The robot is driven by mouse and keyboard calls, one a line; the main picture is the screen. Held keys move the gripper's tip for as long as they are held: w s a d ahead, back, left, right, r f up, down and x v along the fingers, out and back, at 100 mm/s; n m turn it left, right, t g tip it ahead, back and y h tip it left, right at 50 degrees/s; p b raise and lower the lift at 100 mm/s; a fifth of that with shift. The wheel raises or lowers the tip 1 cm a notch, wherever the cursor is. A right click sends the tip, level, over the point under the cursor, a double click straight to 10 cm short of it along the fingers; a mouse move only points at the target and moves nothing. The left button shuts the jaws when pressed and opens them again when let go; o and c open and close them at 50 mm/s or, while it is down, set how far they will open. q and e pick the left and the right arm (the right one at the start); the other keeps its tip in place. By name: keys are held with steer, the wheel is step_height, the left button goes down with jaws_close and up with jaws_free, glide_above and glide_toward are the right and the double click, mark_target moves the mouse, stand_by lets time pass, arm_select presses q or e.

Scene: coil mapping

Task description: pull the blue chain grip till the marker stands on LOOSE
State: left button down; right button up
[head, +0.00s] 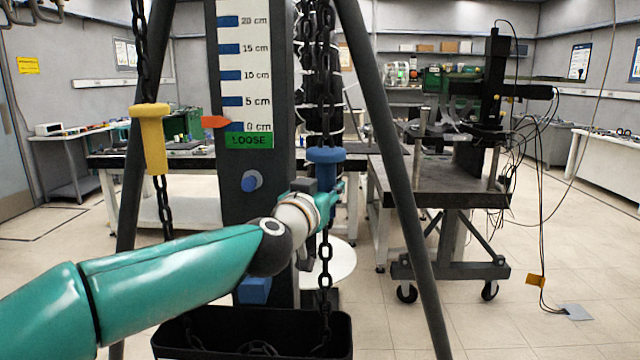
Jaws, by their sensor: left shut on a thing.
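The blue chain grip (326,156) hangs on a dark chain right of the scale post. My left gripper (325,188) is shut on the grip just below its wide top and hides part of its lower body. The orange marker (214,122) points right at the scale (243,60), about level with the 0 cm mark and just above the green LOOSE field (249,141). A yellow chain grip (151,138) hangs on another chain at the left. My right gripper is not in view.
Dark frame legs (398,170) slope down on both sides of the post. A black bin (252,325) stands below, with chain in it. A wheeled cart (447,185) with equipment and cables stands to the right. Open floor lies at the far right.

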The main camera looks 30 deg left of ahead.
arm_select(q)
step_height(320, 180, down, 12)
steer(key=b, duration=0.7)
steer(key=c, duration=0.7)
jaws_free()
steer(key=shift+r, duration=0.2)
steer(key=v, duration=1.2)
